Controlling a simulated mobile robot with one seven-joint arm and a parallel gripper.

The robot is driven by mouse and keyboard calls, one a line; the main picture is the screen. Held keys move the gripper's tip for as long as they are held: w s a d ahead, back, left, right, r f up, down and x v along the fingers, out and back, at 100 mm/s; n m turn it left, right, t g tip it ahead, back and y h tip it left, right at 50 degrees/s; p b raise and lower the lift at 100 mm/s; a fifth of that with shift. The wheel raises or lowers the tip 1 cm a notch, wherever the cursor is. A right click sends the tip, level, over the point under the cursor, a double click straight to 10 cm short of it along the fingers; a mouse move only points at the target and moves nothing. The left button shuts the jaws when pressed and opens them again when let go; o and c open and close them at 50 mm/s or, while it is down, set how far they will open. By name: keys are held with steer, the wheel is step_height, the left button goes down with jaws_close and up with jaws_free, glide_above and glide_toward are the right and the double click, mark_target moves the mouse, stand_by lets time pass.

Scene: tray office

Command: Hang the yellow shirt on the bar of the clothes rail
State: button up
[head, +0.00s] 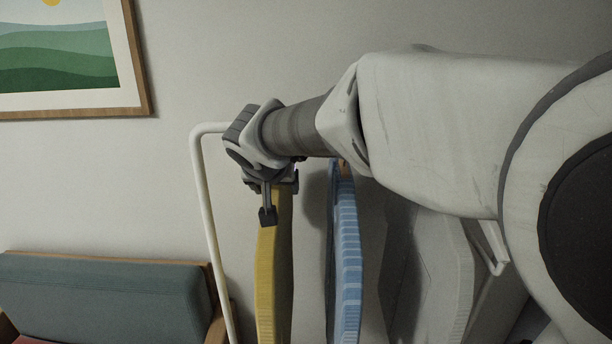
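The yellow shirt (268,285) hangs upright, seen almost edge-on, directly below my gripper (268,212). One dark fingertip overlaps the shirt's top edge; the other finger is hidden, so I cannot tell whether the gripper is closed on it. The clothes rail (207,210) is white, with its left post and rounded top corner visible to the left of the shirt. Most of its bar is hidden behind my gripper and arm. I cannot see a hook or whether the shirt touches the bar.
A blue striped garment (347,265) hangs just right of the yellow shirt, with a gap between them. A pale grey garment (430,275) hangs farther right, partly behind my arm. A green-backed seat (105,295) stands at lower left. A framed picture (70,60) is on the wall.

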steer(key=a+v, duration=0.1)
steer(key=v, duration=1.6)
steer(key=s+d+f+g+h, duration=0.1)
steer(key=s+d+f, duration=0.25)
steer(key=d, duration=0.45)
steer(key=s+d+f+g, duration=0.1)
steer(key=s+d+f, duration=0.1)
steer(key=d+f, duration=0.5)
steer(key=s+d+f+g, duration=0.1)
steer(key=s+d+f, duration=0.6)
steer(key=s+d, duration=0.1)
steer(key=shift+s+d+m+y+b, duration=0.3)
steer(key=shift+d+b, duration=0.15)
steer(key=shift+d, duration=0.35)
